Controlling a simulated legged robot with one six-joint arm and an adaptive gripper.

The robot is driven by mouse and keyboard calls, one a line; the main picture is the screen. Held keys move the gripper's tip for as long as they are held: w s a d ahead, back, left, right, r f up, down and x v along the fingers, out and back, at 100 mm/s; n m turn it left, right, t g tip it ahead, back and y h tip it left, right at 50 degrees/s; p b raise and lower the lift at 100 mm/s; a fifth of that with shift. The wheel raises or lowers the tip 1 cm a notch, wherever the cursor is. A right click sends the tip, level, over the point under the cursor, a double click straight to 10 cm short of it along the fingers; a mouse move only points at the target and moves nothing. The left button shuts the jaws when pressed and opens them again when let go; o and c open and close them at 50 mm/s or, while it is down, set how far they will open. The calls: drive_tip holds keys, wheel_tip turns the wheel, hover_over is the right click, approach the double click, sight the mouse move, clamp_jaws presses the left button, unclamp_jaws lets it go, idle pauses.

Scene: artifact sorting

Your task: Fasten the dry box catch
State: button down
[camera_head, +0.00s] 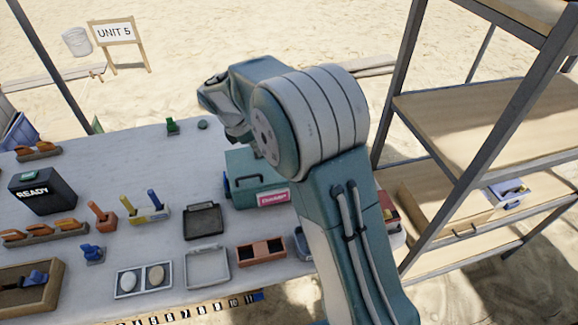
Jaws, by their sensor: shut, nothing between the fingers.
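A teal box (243,194) with a dark handle and a red-and-white label stands on the white table, left of my arm. It may be the dry box; I cannot make out its label or a catch for sure. My arm hides its right part. My gripper (222,108) is above the far side of the table, up and left of the teal box in the picture. It is shut and empty, and seems apart from the box. Its fingertips are small and partly hidden by my arm.
A black box marked READY (42,192) stands at the left. Trays (207,268), orange-handled tools (103,215) and two oval stones on a pad (143,279) crowd the near table. A metal shelf (480,130) stands right. The far table middle is mostly clear.

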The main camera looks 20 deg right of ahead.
drive_tip(key=shift+a+f, duration=0.1)
drive_tip(key=shift+a, duration=0.05)
drive_tip(key=shift+f, duration=0.3)
drive_tip(key=x, duration=0.9)
drive_tip(key=shift+d+f, duration=0.1)
drive_tip(key=shift+d, duration=0.1)
drive_tip(key=d, duration=0.3)
drive_tip(key=shift+d, duration=0.5)
